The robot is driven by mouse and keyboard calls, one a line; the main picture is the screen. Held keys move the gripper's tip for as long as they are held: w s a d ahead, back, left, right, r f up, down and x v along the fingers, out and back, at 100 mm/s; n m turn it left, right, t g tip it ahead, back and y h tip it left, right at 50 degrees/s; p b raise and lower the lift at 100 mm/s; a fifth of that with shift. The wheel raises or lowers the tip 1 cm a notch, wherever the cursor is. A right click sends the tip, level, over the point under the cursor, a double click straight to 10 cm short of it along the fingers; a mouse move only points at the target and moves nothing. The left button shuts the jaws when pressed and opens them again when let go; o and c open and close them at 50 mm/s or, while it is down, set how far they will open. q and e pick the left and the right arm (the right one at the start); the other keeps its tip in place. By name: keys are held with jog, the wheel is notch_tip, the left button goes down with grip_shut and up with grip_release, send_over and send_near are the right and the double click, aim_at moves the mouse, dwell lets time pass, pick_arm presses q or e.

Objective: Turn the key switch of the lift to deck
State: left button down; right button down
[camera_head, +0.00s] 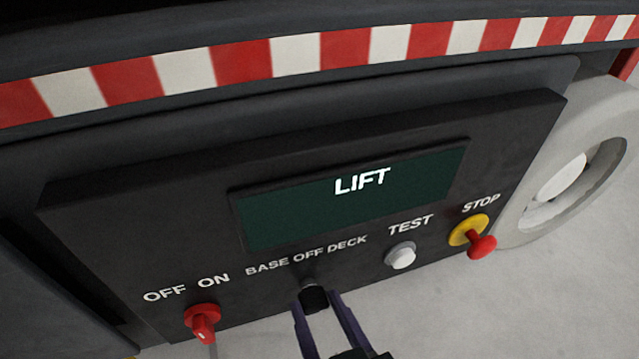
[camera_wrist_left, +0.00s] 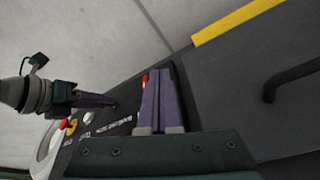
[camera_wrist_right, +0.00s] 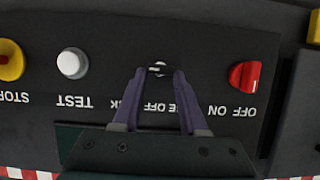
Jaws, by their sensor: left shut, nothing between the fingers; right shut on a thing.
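The key switch (camera_head: 314,297) is a small dark knob on the lift's control panel (camera_head: 130,210), below the label BASE OFF DECK. My right gripper (camera_head: 322,298) is shut on it, one purple finger on each side. In the right wrist view the key switch (camera_wrist_right: 158,69) shows between the fingertips (camera_wrist_right: 160,72), which cover part of the label. Which position it points to cannot be made out. My left gripper (camera_wrist_left: 162,72) is shut and empty, in front of the panel in the left wrist view. It is not in the head view.
A red OFF/ON switch (camera_head: 203,322) stands left of the key switch. A white TEST button (camera_head: 401,255) and a red STOP knob on a yellow base (camera_head: 468,232) are to its right. A dark display (camera_head: 355,195) reads LIFT. A dark handle (camera_wrist_left: 290,80) shows in the left wrist view.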

jog(key=shift+d, duration=0.1)
jog(key=shift+d+f+m+y, duration=0.1)
jog(key=shift+m+y, duration=0.3)
jog(key=shift+m, duration=0.2)
jog(key=shift+w+d+f+m+g+y+b, duration=0.15)
jog(key=shift+m+g+y+b, duration=0.25)
jog(key=shift+m+y, duration=0.3)
jog(key=m+b, duration=0.1)
jog(key=m+y+b, duration=0.1)
jog(key=shift+d+f+m+y, duration=0.2)
jog(key=shift+m+y, duration=0.1)
jog(key=shift+m, duration=0.1)
jog(key=shift+r+m+b, duration=0.1)
jog(key=shift+m+b, duration=0.25)
jog(key=shift+m, duration=0.05)
jog(key=c, duration=0.8)
grip_release()
jog(key=shift+c, duration=0.2)
jog(key=o, duration=0.4)
